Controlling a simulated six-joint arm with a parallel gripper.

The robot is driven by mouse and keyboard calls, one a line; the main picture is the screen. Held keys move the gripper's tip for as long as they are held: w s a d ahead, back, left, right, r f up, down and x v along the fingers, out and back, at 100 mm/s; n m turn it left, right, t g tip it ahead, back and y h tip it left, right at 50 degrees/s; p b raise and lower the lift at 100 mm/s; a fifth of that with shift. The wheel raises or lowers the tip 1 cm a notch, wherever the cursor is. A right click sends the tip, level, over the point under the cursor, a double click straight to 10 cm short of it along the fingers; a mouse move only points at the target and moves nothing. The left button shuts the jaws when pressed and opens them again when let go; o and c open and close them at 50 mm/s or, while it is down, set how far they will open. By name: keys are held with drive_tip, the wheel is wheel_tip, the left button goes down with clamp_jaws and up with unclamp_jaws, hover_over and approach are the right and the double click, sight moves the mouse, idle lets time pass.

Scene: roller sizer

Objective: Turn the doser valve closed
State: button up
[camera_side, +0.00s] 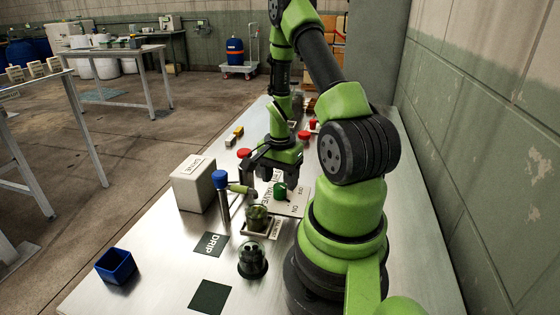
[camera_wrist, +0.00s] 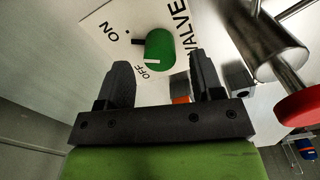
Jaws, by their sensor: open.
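The doser valve is a green round knob (camera_side: 280,191) on a white plate (camera_side: 297,207) marked VALVE, ON and OFF. In the wrist view the knob (camera_wrist: 161,47) shows a white mark on its edge close to the OFF lettering. A small dark bar sticks out on the side toward ON. I cannot tell which one is the pointer. My gripper (camera_side: 277,182) points down over the plate, close to the knob. In the wrist view its two black fingers (camera_wrist: 162,78) are open and empty, with the knob beyond and between their tips. I cannot tell whether they touch it.
A blue-topped post (camera_side: 222,190) and a white box (camera_side: 194,183) stand left of the plate. A filled cup (camera_side: 257,218) and a dark domed piece (camera_side: 252,261) are in front. A red knob on a metal rod (camera_wrist: 300,106) is right of my fingers. A blue bin (camera_side: 115,266) sits front left.

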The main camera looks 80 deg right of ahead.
sight(280, 186)
wheel_tip(280, 186, up, 7)
drive_tip(key=shift+f, duration=0.1)
idle(0.4)
drive_tip(key=n, duration=0.5)
drive_tip(key=shift+n, duration=0.3)
drive_tip(key=shift+f, duration=0.2)
wheel_tip(280, 186, down, 10)
drive_tip(key=shift+r, duration=0.25)
drive_tip(key=c, duration=0.9)
